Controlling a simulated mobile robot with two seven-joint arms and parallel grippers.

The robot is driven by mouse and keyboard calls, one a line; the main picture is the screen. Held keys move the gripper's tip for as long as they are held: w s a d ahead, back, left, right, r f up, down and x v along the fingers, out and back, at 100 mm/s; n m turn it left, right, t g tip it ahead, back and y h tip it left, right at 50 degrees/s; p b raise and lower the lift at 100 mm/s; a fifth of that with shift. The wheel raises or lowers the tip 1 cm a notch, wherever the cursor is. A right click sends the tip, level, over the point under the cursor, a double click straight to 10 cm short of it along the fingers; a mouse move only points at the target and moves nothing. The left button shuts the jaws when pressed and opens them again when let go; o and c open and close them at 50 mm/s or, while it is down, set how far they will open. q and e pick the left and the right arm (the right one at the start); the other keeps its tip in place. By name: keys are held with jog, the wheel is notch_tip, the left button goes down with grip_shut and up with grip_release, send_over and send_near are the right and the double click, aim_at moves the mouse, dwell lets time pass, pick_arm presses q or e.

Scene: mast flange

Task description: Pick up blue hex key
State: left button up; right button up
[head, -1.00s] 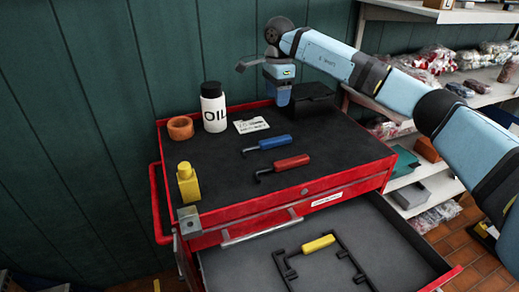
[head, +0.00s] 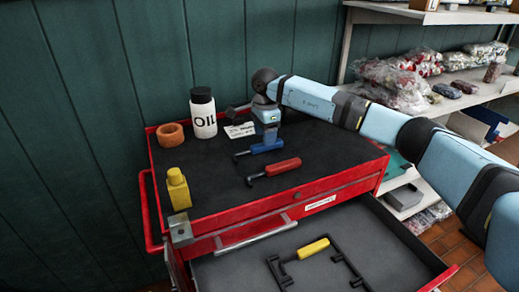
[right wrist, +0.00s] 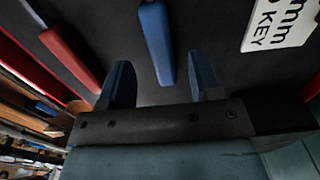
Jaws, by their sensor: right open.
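The blue hex key (head: 262,148) lies on the black top of the red tool chest, its bent tip pointing left. My right gripper (head: 269,137) is just above and behind its handle in the head view. In the right wrist view, the open fingers (right wrist: 162,80) stand either side of the line of the blue handle (right wrist: 156,40), which lies between them with nothing gripped. Whether the fingers reach down to the handle's height I cannot tell. My left gripper is not in view.
A red hex key (head: 276,170) lies just in front. The open drawer below holds a yellow-handled tool (head: 313,248).

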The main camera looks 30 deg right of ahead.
aim_at(259, 151)
notch_tip(259, 151, down, 4)
jog(key=shift+w+a+r, duration=0.1)
jog(key=shift+r, duration=0.15)
jog(key=c, duration=1.1)
jog(key=shift+o, duration=0.2)
jog(key=shift+r, duration=0.15)
